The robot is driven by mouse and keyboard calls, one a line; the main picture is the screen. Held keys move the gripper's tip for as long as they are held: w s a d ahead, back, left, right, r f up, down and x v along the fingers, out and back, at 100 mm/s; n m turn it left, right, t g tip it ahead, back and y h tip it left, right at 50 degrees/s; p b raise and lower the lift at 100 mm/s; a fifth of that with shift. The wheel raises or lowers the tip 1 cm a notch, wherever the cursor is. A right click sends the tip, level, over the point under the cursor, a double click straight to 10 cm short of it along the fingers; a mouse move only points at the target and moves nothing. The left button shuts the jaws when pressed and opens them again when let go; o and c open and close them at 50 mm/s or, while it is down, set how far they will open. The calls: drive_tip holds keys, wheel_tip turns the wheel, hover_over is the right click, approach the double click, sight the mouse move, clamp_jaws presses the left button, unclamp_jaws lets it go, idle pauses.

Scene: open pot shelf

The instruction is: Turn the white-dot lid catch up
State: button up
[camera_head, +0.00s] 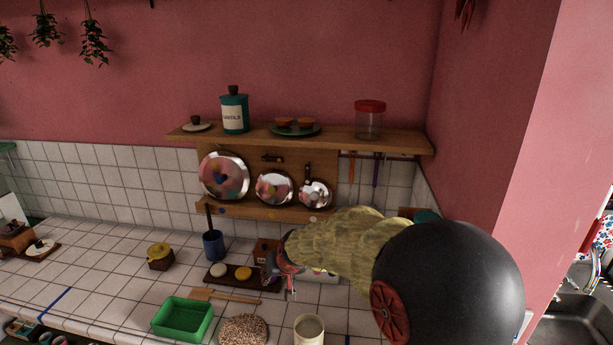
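A wooden board (245,156) under the shelf holds three shiny round lids: a large left lid (223,176), a middle lid (275,188) and a smaller right lid (315,194). A dark catch (272,158) lies level above the middle lid. Another dark catch (308,170) stands upright above the right lid. Small dots mark the lower ledge (232,208); a pale one seems to sit under the right lid, too small to be sure. My gripper (281,282) is low over the counter, below the board and touching no lid. Its finger gap is unclear.
The shelf (350,139) above carries a teal canister (235,113), a green plate (296,130) and a red-capped jar (368,122). Near my gripper are a dark tray (231,282), a blue pot (213,245) and a green bin (183,319). My arm covers the counter's right part.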

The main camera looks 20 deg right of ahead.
drive_tip(key=w+d+m+t+h, duration=0.1)
drive_tip(key=w+d+t+h, duration=0.3)
drive_tip(key=w, duration=0.9)
drive_tip(key=m+t+h+p, duration=0.1)
drive_tip(key=m+t+h, duration=0.25)
drive_tip(key=h, duration=0.25)
approach(307, 177)
drive_tip(key=shift+t, duration=0.25)
drive_tip(key=shift+x, duration=4.2)
drive_tip(key=shift+s+d+f, duration=0.1)
drive_tip(key=shift+f, duration=0.05)
drive_tip(key=shift+c, duration=1.4)
clamp_jaws()
